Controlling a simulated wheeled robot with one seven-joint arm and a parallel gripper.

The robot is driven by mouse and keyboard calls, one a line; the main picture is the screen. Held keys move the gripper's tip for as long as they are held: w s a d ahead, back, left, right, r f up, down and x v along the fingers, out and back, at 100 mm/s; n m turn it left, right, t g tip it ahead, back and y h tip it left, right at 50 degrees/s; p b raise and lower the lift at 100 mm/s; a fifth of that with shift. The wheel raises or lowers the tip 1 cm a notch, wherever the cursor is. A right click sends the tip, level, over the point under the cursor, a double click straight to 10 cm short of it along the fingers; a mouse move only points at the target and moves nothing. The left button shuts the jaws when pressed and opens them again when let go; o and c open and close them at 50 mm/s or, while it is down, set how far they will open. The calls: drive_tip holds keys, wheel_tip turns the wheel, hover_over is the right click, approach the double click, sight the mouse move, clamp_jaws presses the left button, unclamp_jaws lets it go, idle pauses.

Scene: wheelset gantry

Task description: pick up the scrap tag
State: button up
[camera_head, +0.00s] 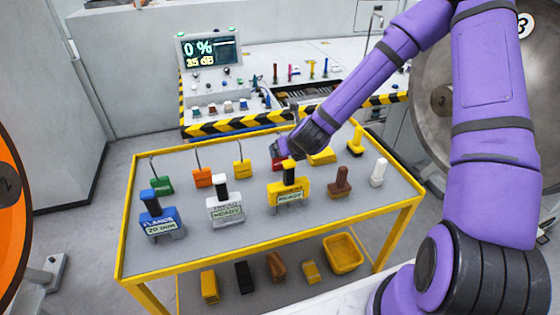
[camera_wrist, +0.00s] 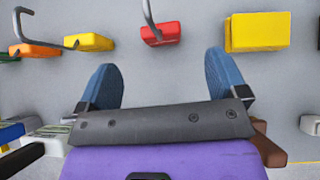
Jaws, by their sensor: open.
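A red tag (camera_head: 276,163) with a thin hook lies on the cart's top, partly hidden by my arm in the head view. In the wrist view the red tag (camera_wrist: 160,34) lies ahead of the fingertips, with its hook rising toward the camera. No scrap wording is readable; red is the only tag of that colour. My gripper (camera_wrist: 160,72) is open and empty, its two blue fingers wide apart, with the tag beyond the gap between them. In the head view the fingers are mostly hidden behind my wrist.
Green (camera_head: 161,185), orange (camera_head: 202,177) and yellow (camera_head: 242,168) hooked tags stand left of it on the yellow-framed cart (camera_head: 262,243). A yellow block (camera_wrist: 258,32) lies to its right. Blue (camera_head: 160,218), white (camera_head: 225,208) and yellow (camera_head: 289,192) gauges stand in front. A striped console is behind.

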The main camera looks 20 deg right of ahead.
sight(276, 165)
drive_tip(key=shift+s+f+x, duration=0.1)
drive_tip(key=shift+x, duration=1.3)
drive_tip(key=shift+s+f+x, duration=0.1)
drive_tip(key=shift+x, duration=1.3)
drive_tip(key=shift+s+f+x, duration=0.1)
drive_tip(key=shift+s+x, duration=0.05)
drive_tip(key=shift+x, duration=1.25)
drive_tip(key=shift+a, duration=0.1)
drive_tip(key=c, duration=1.1)
